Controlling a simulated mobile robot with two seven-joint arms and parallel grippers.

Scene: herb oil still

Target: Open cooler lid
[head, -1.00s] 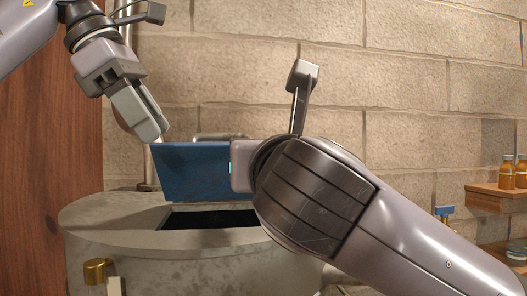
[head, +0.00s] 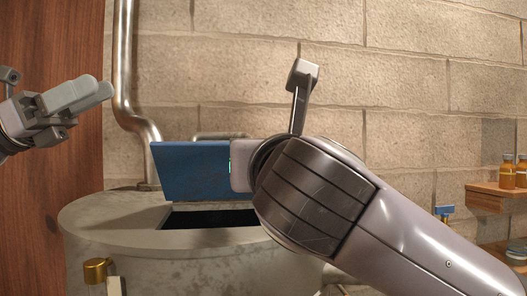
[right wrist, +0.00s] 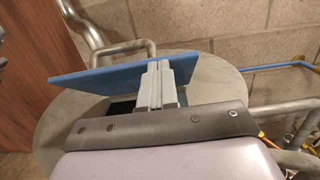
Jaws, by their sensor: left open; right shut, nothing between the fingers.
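The cooler is a round grey stone-like vessel (head: 110,228) with a rectangular dark opening (head: 212,218) in its top. Its blue lid (head: 190,172) stands raised and tilted at the back of the opening. In the right wrist view the lid (right wrist: 115,75) spans behind my right gripper (right wrist: 158,85), whose fingers are shut together and appear to be against or very near the lid. In the head view, my right arm hides most of that gripper and the lid's right side. My left gripper (head: 90,95) is open and empty, at the left, apart from the lid.
A steel pipe (head: 124,80) runs down the wall behind the cooler. A brass fitting (head: 96,271) is on the cooler's front left. Wooden shelves (head: 495,199) with orange bottles (head: 508,171) are at the right. A wooden panel (head: 50,220) stands at the left.

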